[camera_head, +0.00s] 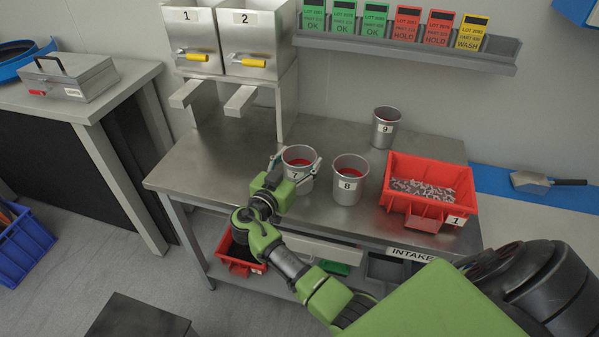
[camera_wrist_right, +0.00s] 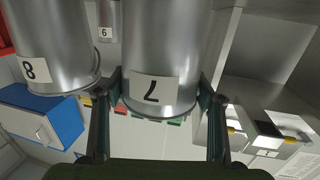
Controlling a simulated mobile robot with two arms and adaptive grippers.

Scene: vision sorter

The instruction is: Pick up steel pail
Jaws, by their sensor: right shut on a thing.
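A steel pail labelled 7 (camera_head: 299,160) with red inside stands upright near the front of the steel table. My right gripper (camera_head: 294,172) comes from the front with one finger on each side of it, shut on the pail. In the right wrist view the pail (camera_wrist_right: 165,50) fills the space between the fingers (camera_wrist_right: 160,115). My gripper partly hides its lower part, so I cannot tell whether its base touches the table. A like pail labelled 8 (camera_head: 348,186) stands just to the right, and pail 9 (camera_head: 386,129) is farther back. My left gripper is not in view.
A red bin (camera_head: 459,189) with small metal parts sits at the table's right. Two hoppers (camera_head: 190,40) on a stand rise at the back left. A rack of coloured cards (camera_head: 400,48) hangs on the wall. The steel table (camera_head: 205,165) is bare left of pail 7.

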